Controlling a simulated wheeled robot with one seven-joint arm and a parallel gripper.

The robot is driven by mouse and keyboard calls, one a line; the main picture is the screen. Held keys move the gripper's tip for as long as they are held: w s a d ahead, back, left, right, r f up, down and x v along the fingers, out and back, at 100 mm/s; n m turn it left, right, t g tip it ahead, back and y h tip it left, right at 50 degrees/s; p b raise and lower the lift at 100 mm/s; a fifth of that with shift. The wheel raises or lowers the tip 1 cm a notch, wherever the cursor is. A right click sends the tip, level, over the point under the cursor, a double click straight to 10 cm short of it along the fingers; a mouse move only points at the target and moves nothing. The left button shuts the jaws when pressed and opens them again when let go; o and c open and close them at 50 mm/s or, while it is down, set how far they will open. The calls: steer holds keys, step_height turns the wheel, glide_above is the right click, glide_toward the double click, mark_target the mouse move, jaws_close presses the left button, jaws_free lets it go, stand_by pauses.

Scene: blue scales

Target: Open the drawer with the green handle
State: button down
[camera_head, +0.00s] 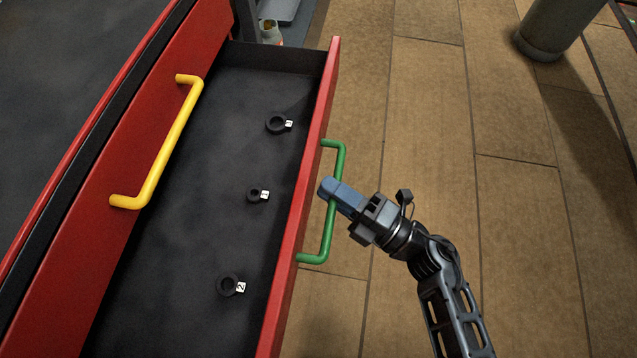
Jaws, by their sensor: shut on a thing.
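The drawer with the green handle stands pulled out from the red cabinet, its dark inside showing. Its red front edge (309,170) runs down the middle of the view. The green handle (328,238) is on the outer face of that front. My gripper (335,190) comes from the lower right and is shut on the handle's bar near its middle. The blue fingers cover a short part of the bar, and their tips are close to the drawer front.
Several small dark rings with white numbered tags, such as one ring (229,286), lie in the drawer. A red drawer front with a yellow handle (160,160) is at left. A grey-green post (560,25) stands at upper right. The wooden floor (430,120) right of the drawer is mostly clear.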

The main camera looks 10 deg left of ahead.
steer(key=shift+d+f, duration=0.1)
steer(key=shift+d, duration=0.05)
steer(key=c, duration=1.1)
jaws_free()
steer(key=shift+d, duration=0.1)
steer(key=v, duration=0.7)
steer(key=shift+s+d, duration=0.2)
steer(key=shift+s, duration=0.05)
